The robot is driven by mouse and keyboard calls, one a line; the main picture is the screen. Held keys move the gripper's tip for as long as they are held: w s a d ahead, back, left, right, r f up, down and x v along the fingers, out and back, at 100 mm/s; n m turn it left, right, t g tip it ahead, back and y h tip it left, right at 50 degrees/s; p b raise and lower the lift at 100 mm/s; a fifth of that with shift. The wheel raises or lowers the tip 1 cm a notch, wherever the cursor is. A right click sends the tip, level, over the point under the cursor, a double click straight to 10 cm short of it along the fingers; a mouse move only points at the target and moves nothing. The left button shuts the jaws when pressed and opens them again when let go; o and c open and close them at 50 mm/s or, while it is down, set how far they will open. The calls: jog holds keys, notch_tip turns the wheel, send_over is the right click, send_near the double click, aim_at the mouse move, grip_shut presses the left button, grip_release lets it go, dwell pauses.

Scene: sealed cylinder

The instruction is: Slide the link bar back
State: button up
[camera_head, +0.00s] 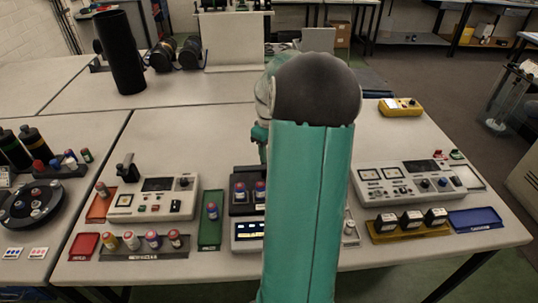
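My teal arm with a dark rounded joint fills the middle of the view. Part of my gripper (262,150) shows at the arm's left edge, pointing down above the dark central device (240,207). Its fingertips are too small and hidden to tell open from shut. The central device holds small vials with red and blue labels and has a lit display at its front. My arm covers its right part. I cannot make out the link bar; it may be behind my arm.
A white instrument (153,198) stands left, with a green tray (210,234) and a row of small bottles (130,255) near it. A white meter panel (410,184), black-capped jars in a yellow holder (383,238) and a blue tray (476,220) stand right.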

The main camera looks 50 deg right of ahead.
notch_tip(320, 180, up, 12)
jog(key=shift+f, duration=0.15)
dwell(0.6)
